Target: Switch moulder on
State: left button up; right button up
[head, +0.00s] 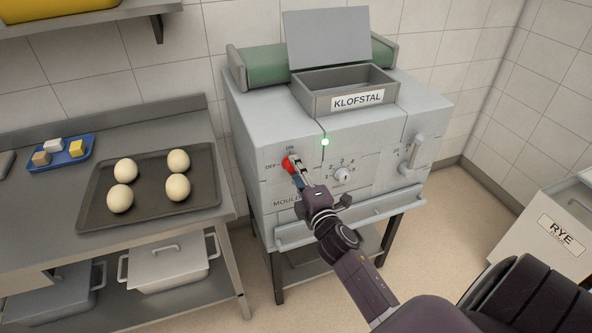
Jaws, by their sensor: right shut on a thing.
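The moulder (247,129) is a grey machine on dark legs, with a hopper labelled KLOFSTAL on top. Its red switch (287,165) is on the left of the front panel, between the OFF and ON marks. My right gripper (291,163) is at the switch, with its jaws shut on it; the fingers partly cover it. The switch's exact angle is hard to tell. A small green light (324,142) glows on the panel to the right of the switch. My left gripper is not in view.
A numbered dial (343,175) and a lever handle (417,149) are on the panel to the right. A steel table (61,201) at left holds a dark tray (149,200) with several dough balls and a blue tray (64,159). A RYE bin (529,222) stands at right.

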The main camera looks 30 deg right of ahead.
jog(key=o, duration=1.1)
jog(key=shift+o, duration=0.2)
jog(key=shift+s, duration=0.1)
jog(key=v, duration=1.2)
jog(key=shift+d+f, duration=0.1)
